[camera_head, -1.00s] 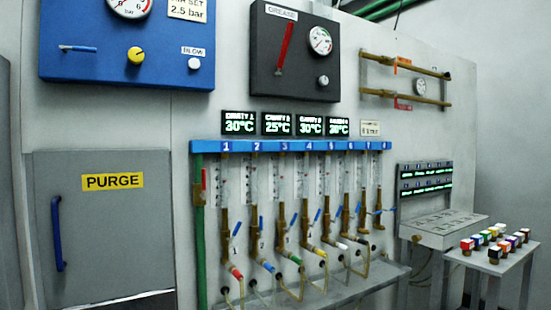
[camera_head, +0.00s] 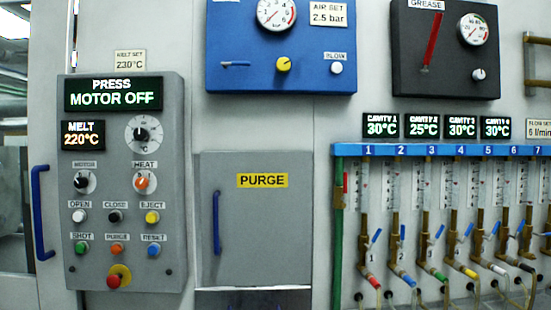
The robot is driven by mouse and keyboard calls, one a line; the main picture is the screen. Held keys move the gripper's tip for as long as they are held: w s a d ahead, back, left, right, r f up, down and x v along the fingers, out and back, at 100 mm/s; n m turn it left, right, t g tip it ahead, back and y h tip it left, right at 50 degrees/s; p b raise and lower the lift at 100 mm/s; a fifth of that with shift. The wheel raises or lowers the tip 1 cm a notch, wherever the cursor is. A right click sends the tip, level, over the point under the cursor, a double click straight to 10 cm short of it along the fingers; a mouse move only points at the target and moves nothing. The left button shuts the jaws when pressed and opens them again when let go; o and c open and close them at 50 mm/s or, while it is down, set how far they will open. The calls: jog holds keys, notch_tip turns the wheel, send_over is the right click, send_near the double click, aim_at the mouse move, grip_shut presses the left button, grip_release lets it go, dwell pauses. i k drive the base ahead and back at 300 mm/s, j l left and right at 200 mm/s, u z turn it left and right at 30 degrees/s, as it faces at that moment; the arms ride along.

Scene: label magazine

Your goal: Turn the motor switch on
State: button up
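The motor switch (camera_head: 82,182) is a black rotary knob under a MOTOR label, on the left of the grey control panel (camera_head: 172,235). Its exact pointer direction is too small to tell. The display (camera_head: 113,94) at the top of the panel reads PRESS MOTOR OFF. A smaller display (camera_head: 83,135) reads MELT 220°C. Right of the motor switch is an orange HEAT knob (camera_head: 142,183). My gripper is not in view.
Coloured push buttons and a red emergency knob (camera_head: 118,276) sit below the motor switch. A blue handle (camera_head: 41,212) is left of the panel. The PURGE door (camera_head: 255,225) is right of it, then a row of flow tubes (camera_head: 430,190).

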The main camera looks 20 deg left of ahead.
aim_at(80, 183)
jog(key=u, duration=2.05)
